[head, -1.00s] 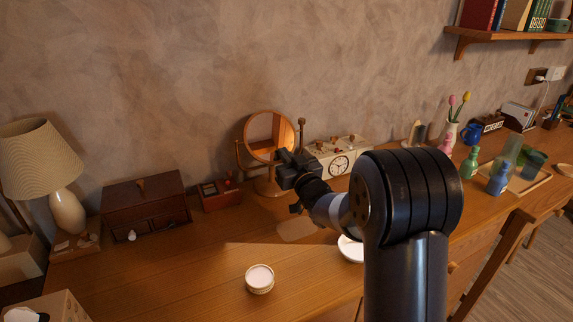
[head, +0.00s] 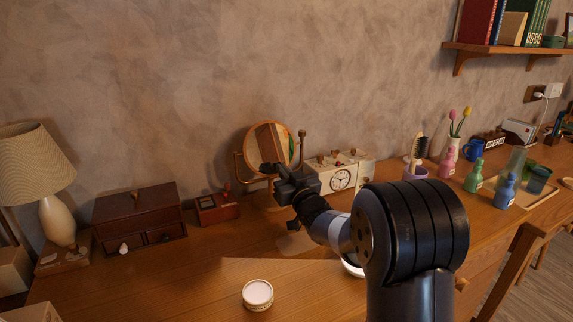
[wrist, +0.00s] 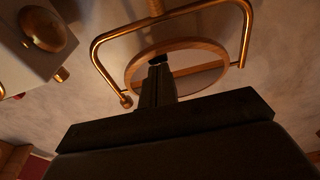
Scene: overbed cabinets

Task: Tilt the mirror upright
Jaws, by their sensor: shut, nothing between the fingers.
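The mirror (head: 264,140) is a round glass in a wooden frame, held in a brass U-shaped bracket on a stand on the desk. In the head view it faces the room, and its exact tilt is hard to judge. My gripper (head: 268,169) is shut and empty in front of the mirror's lower part, partly hiding it and the stand. The brass bracket (wrist: 97,58) curves around the ring.
A cream clock box (head: 341,180) stands close to the mirror's right. A small red box (head: 217,209) and a brown drawer chest (head: 140,213) stand to its left. A round white-topped tin (head: 258,294) sits nearer the front. The desk's left front is mostly clear.

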